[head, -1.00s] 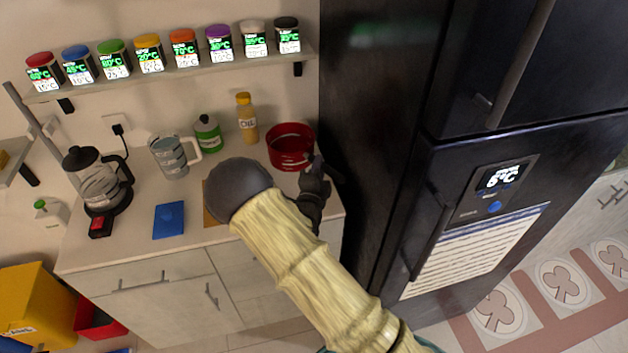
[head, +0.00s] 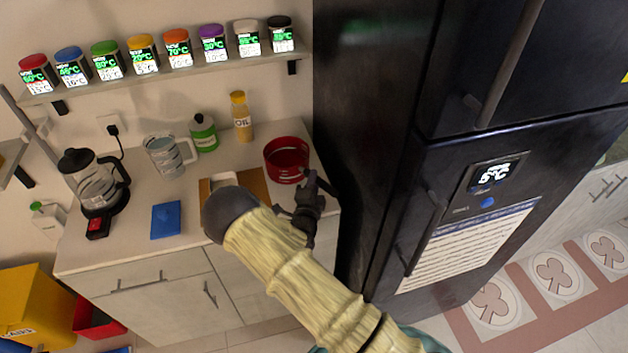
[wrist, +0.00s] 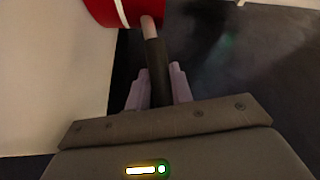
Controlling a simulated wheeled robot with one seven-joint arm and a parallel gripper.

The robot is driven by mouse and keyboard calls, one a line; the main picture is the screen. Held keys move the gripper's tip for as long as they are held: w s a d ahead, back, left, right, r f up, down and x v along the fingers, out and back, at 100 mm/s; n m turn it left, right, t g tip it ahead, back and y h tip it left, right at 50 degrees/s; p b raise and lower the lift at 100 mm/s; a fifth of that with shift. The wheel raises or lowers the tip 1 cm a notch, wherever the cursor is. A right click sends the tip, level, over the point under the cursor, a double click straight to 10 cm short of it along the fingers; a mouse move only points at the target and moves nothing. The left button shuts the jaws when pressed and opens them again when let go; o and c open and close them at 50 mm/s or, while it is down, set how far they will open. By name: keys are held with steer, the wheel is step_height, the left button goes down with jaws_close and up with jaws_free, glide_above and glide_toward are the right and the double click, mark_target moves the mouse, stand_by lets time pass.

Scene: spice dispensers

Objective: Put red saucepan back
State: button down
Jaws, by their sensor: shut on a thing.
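The red saucepan (head: 287,166) is at the back right of the counter, close to the dark fridge. Its handle points toward the front right. My gripper (head: 312,190) is at the handle. In the wrist view the fingers of my gripper (wrist: 158,90) are shut on the black handle (wrist: 156,65), and part of the red pan (wrist: 110,10) shows at the top. Whether the pan's base touches the counter or hangs just above it, I cannot tell.
The fridge (head: 375,140) stands right beside the pan. A yellow oil bottle (head: 242,117) and a green bottle (head: 204,133) stand left of it. A brown board (head: 252,183) lies in front, partly behind my arm. A shelf of spice jars (head: 176,50) is above.

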steer(key=shift+f, duration=0.1)
steer(key=c, duration=1.2)
jaws_free()
steer(key=shift+c, duration=0.2)
steer(key=b+v, duration=0.4)
steer(key=v, duration=0.8)
